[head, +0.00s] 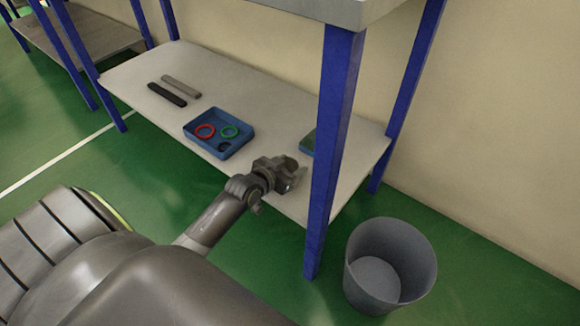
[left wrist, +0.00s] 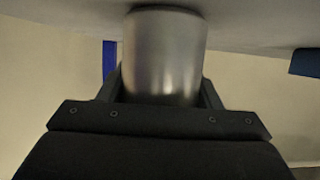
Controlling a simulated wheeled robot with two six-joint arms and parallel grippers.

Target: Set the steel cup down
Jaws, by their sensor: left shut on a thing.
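The steel cup (left wrist: 163,58) is a plain shiny cylinder, seen close up in the left wrist view. My left gripper (head: 287,174) is shut on it, with a dark finger on each side of the cup. In the head view this gripper is over the front part of the lower shelf (head: 130,79), just left of the near blue leg. The cup's far end overlaps the grey surface in the wrist view; whether it touches that surface I cannot tell. The cup is hardly made out in the head view. My right gripper is not in view.
A blue tray (head: 229,150) with a red ring (head: 205,131) and a green ring (head: 229,132) stands left of the gripper. Two short bars lie behind it. A dark green thing (head: 308,142) is partly hidden by the blue leg (head: 333,150). A grey bin (head: 356,270) stands on the floor.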

